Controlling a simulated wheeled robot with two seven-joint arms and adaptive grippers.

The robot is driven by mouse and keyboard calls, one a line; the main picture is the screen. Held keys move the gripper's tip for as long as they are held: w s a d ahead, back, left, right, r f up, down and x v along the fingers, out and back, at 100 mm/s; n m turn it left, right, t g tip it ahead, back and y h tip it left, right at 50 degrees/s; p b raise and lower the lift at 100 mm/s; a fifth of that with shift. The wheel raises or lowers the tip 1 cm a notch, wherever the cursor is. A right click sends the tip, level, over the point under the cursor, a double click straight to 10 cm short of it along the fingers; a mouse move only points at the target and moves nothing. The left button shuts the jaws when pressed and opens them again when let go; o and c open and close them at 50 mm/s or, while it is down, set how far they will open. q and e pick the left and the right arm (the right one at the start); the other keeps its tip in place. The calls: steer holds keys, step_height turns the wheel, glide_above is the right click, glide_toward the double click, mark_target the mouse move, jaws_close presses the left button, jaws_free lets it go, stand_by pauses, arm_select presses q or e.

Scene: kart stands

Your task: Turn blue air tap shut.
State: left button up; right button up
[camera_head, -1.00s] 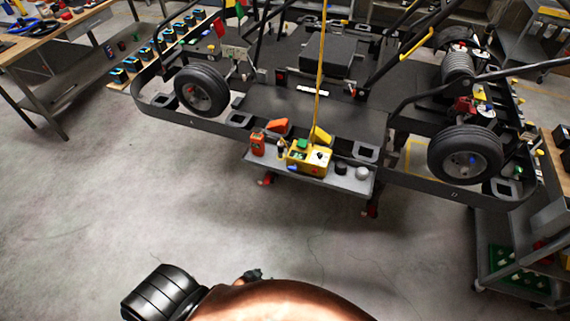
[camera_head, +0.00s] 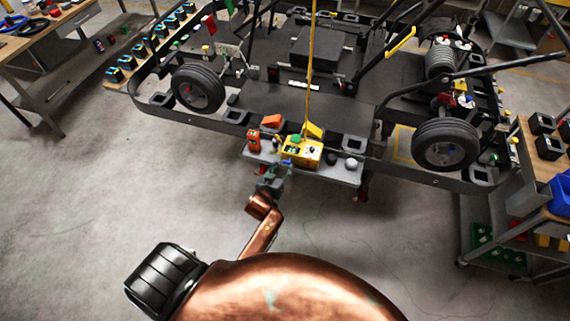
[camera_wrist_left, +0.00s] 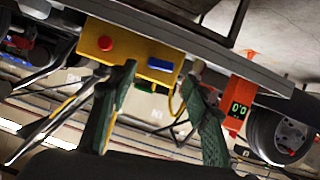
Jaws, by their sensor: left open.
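The yellow box (camera_head: 303,153) stands on the grey shelf at the front of the kart stand. Its blue tap (camera_head: 287,162) shows small at the box's lower left, just beyond my left gripper (camera_head: 275,176). In the left wrist view the yellow box (camera_wrist_left: 130,50) hangs upside down in the picture, with a red button and the blue tap (camera_wrist_left: 161,64), a short horizontal bar. My left gripper (camera_wrist_left: 162,82) is open, with its green-padded fingers on either side of the tap in the picture. I cannot tell whether they touch it. My right gripper is not in view.
An orange-red meter (camera_head: 254,140) stands left of the box, and shows close to one finger in the wrist view (camera_wrist_left: 238,97). A yellow hose rises from the box. A grey knob (camera_head: 351,162) is on the shelf's right. The floor in front is clear.

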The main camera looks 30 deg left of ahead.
mark_target(286, 162)
arm_select(q)
steer(key=shift+x, duration=1.7)
